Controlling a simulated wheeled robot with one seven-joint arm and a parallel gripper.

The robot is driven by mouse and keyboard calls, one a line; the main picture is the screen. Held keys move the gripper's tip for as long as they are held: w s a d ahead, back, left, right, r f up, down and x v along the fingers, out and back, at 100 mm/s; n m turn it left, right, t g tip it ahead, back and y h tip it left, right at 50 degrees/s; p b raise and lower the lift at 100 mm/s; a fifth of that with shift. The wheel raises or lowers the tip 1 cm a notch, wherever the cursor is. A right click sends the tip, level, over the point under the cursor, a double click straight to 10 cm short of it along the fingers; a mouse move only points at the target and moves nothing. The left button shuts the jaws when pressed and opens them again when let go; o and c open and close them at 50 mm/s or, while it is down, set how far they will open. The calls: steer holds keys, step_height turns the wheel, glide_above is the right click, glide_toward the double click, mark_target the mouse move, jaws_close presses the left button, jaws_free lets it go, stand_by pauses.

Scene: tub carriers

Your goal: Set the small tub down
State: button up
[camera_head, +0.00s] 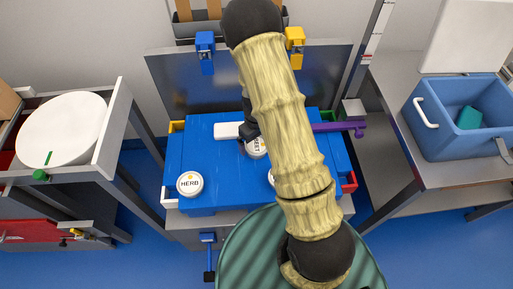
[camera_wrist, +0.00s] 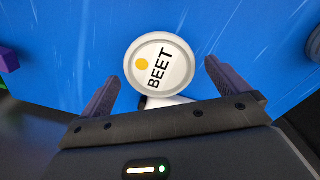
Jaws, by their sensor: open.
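A small white tub with a BEET lid (camera_wrist: 160,66) stands on the blue work surface (camera_head: 225,195). In the wrist view it lies between the spread fingers of my gripper (camera_wrist: 161,72), with a gap showing on both sides. My gripper is open and holds nothing. In the head view the BEET tub (camera_head: 256,151) is partly covered by my arm, and my gripper is mostly hidden there. A white tub labelled HERB (camera_head: 190,184) stands at the front left of the blue surface. Another white lid (camera_head: 271,178) barely shows beside my arm.
A purple handle (camera_head: 338,127) lies at the right of the blue surface. Blue (camera_head: 206,52) and yellow (camera_head: 295,46) clips sit on the back panel.

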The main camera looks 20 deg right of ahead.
mark_target(256, 144)
step_height(256, 144, down, 3)
steer(key=shift+r, duration=0.1)
steer(key=shift+c, duration=0.2)
steer(key=c, duration=1.1)
steer(key=shift+r, duration=0.15)
step_height(256, 144, up, 10)
steer(key=shift+f+p, duration=0.1)
steer(key=shift+p, duration=0.85)
